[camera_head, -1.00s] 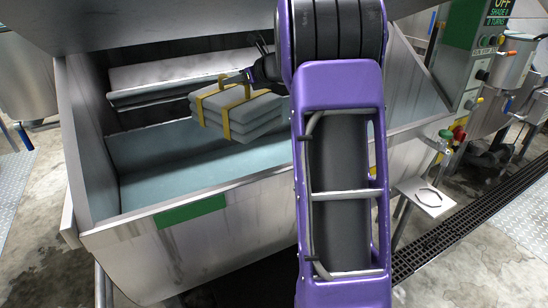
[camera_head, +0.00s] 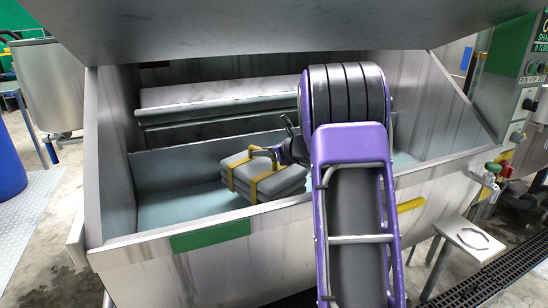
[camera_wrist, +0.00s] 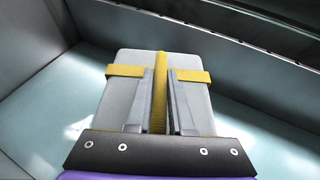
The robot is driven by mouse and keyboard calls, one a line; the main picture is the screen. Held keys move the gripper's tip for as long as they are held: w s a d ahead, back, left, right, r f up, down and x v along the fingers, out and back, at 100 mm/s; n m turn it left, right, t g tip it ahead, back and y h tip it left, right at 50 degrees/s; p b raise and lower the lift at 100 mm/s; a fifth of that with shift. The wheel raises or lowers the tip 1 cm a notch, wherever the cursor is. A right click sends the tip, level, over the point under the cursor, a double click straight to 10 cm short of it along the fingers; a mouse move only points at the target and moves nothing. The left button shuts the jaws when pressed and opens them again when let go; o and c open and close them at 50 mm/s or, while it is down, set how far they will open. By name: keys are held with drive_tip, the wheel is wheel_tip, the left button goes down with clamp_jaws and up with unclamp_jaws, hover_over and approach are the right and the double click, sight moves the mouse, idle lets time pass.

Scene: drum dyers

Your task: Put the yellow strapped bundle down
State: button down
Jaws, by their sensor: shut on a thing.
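The yellow strapped bundle (camera_head: 262,178) is a stack of grey folded pieces bound with crossed yellow straps. It is inside the open metal trough (camera_head: 212,238), low near the pale blue floor (camera_head: 160,211); I cannot tell whether it touches it. My gripper (camera_head: 270,153) is shut on the strap at the bundle's top. In the wrist view my gripper (camera_wrist: 160,100) has its two fingers on either side of the raised middle strap, with the bundle (camera_wrist: 130,75) filling the centre. The bundle's underside is hidden.
A grey roller (camera_head: 215,95) and rail run along the trough's back. A large metal hood (camera_head: 250,25) hangs over the top. A small side table (camera_head: 470,240) and a control panel (camera_head: 535,70) stand at the right. Bare trough floor shows left of the bundle.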

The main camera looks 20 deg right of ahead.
sight(263, 168)
drive_tip(key=shift+f+b, duration=0.45)
drive_tip(key=shift+f, duration=2.4)
drive_tip(key=c, duration=0.8)
unclamp_jaws()
drive_tip(key=shift+f, duration=0.1)
drive_tip(key=shift+s, duration=0.1)
drive_tip(key=v, duration=1.2)
drive_tip(key=shift+p, duration=0.3)
